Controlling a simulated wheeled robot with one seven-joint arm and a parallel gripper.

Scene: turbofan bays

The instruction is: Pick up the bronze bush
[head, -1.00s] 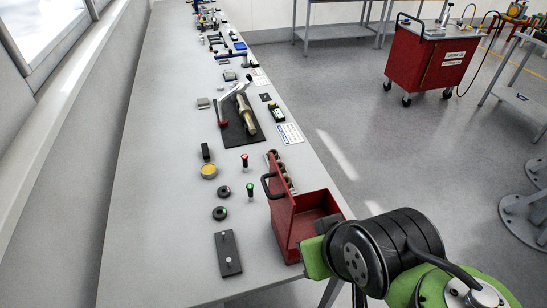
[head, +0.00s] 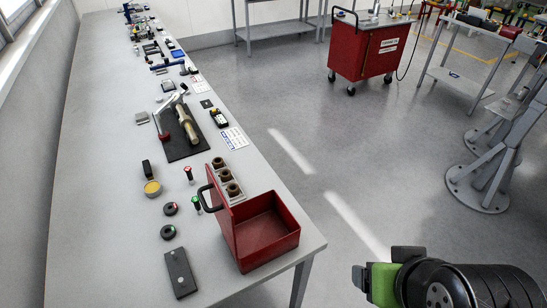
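Three small brown, bronze-looking bushes (head: 233,189) sit in a row in a grey rack (head: 238,199) on the far side of a red tote (head: 268,254), near the bench's right edge. I cannot tell from their looks which one the task means. A longer brass-coloured stepped cylinder (head: 188,126) lies on a black mat (head: 181,149) farther up the bench. My gripper (head: 358,279) is at the lower right, over the floor and well to the right of the tote, apart from everything. Its fingers are too small and side-on to tell whether they are open.
The grey bench (head: 100,200) runs away to the upper left. Near the tote stand red and green-topped gauges (head: 189,174), black rings (head: 168,232), a yellow tin (head: 152,188) and a dark plate (head: 181,273). A red cart (head: 365,52) stands beyond open floor; a grey stand (head: 480,190) is at right.

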